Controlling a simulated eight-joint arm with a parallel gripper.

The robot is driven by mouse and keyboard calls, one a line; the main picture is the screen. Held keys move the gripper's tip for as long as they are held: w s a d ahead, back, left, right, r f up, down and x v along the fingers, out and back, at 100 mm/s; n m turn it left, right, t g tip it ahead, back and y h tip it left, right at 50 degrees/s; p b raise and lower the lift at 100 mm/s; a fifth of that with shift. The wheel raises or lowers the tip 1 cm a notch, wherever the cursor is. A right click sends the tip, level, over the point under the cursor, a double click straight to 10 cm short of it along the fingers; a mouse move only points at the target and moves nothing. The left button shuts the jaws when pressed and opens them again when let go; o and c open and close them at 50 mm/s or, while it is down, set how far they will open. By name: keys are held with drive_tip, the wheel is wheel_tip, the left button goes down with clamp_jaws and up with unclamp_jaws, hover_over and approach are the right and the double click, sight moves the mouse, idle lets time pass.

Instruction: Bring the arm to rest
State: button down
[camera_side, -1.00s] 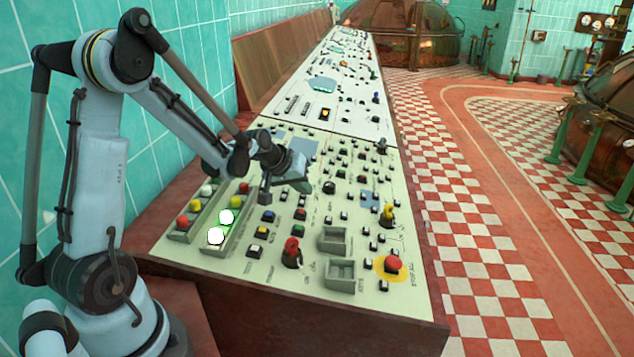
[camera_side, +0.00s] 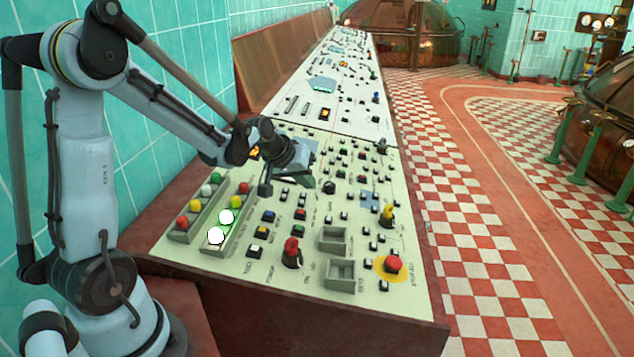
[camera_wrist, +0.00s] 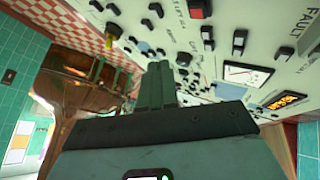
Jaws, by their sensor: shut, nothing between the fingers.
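My gripper (camera_side: 297,172) is over the near part of the pale control panel (camera_side: 205,258), right of the rows of coloured lamps. It is shut and holds nothing. In the wrist view my gripper (camera_wrist: 157,75) shows as closed dark fingers pointing up the picture toward the panel (camera_wrist: 270,30). From the side view I cannot tell its exact height above the panel.
An orange display (camera_wrist: 286,101) is on the panel, and it also shows in the side view (camera_side: 254,152). A red mushroom button (camera_side: 393,264), a red knob (camera_side: 291,246) and two grey trays (camera_side: 340,270) are at the near right. Copper kettles (camera_side: 405,25) stand beyond the checkered floor (camera_side: 480,230).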

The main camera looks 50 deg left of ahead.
drive_tip(key=s+d+r+m, duration=0.3)
drive_tip(key=s+d, duration=0.4)
drive_tip(key=d, duration=0.1)
drive_tip(key=s+d+r+m, duration=0.3)
drive_tip(key=s+d+m, duration=0.1)
drive_tip(key=s+d, duration=0.3)
drive_tip(key=shift+s+d+h, duration=0.3)
drive_tip(key=shift+s+d, duration=0.05)
drive_tip(key=shift+s, duration=0.05)
